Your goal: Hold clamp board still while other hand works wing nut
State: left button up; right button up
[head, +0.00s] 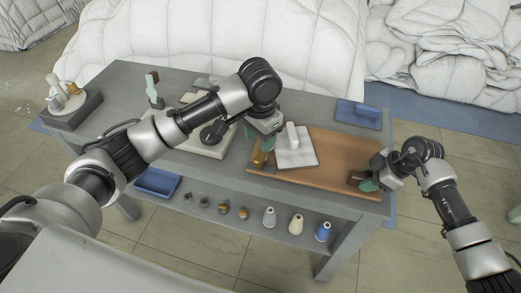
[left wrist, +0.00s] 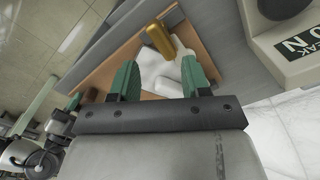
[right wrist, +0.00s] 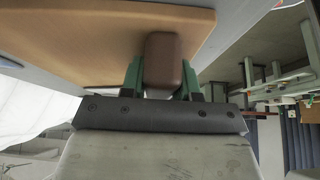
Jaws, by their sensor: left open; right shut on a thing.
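The clamp board (head: 345,160) is a flat orange-brown board on the grey table. A white plate with an upright white piece (head: 293,137) sits on its left part. I cannot make out a wing nut shape. My left gripper (left wrist: 160,80) is open above the left end, with the white piece beyond its fingers. My right gripper (right wrist: 162,78) is shut on a dark brown block (right wrist: 164,58) at the board's right end.
The grey table (head: 230,176) also bears a blue tray (head: 358,114) at the back right, a pale base with a dark round knob behind my left arm, and a dark stand (head: 72,110) at far left. Several spools and small parts line the lower shelf. White duvets heap behind.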

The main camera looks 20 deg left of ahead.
aim_at(260, 154)
pick_arm(q)
jog(key=m, duration=0.7)
jog(key=shift+w+r+m, duration=0.1)
jog(key=shift+r+m, duration=0.15)
jog(key=shift+m, duration=0.05)
pick_arm(e)
jog(key=shift+s+d+f, duration=0.15)
jog(key=shift+f, duration=0.25)
pick_arm(q)
jog(key=m, duration=0.7)
jog(key=shift+r, duration=0.25)
jog(key=m, duration=0.4)
jog(key=shift+r, duration=0.1)
jog(key=m, duration=0.5)
jog(key=shift+r, duration=0.15)
jog(key=m, duration=0.7)
jog(key=shift+a+r, duration=0.1)
jog(key=shift+r, duration=0.05)
jog(key=shift+f, duration=4.8)
